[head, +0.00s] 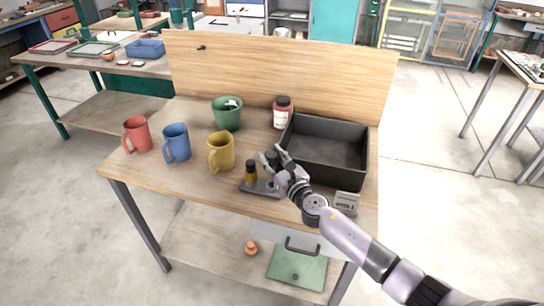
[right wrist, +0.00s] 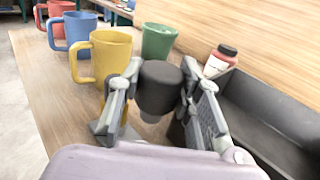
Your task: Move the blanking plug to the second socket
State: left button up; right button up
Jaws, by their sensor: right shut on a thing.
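My right gripper (head: 274,157) is shut on a dark cylindrical plug (right wrist: 158,86), gripped between both fingers in the right wrist view. In the head view the plug (head: 272,157) shows as a dark shape between the fingers, close to a grey socket block (head: 247,188) near the table's front edge. An amber piece with a black top (head: 251,171) stands upright on the left part of that block. The gripper and arm hide the block's right part. I cannot tell whether the plug touches the block. My left gripper is not in view.
A black bin (head: 347,165) stands right behind the gripper. A small grey box (head: 346,204) sits at the front right.

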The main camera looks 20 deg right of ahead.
jog(key=shift+f, duration=0.1)
jog(key=shift+f+b, duration=0.6)
jog(key=shift+b, duration=0.05)
notch_tip(320, 180, down, 4)
jog(key=b, duration=0.4)
jog(key=shift+f, duration=0.2)
jog(key=shift+f+b, duration=1.65)
jog(key=shift+b, duration=0.1)
dwell(0.4)
jog(key=o, duration=1.3)
jog(key=shift+c, duration=0.2)
jog(key=shift+s, duration=0.2)
jog(key=s, duration=0.3)
jog(key=s+d, duration=0.1)
jog(key=s, duration=0.3)
jog(key=s+d, duration=0.1)
jog(key=s, duration=0.3)
jog(key=shift+s+d, duration=0.15)
jog(key=shift+s, duration=0.1)
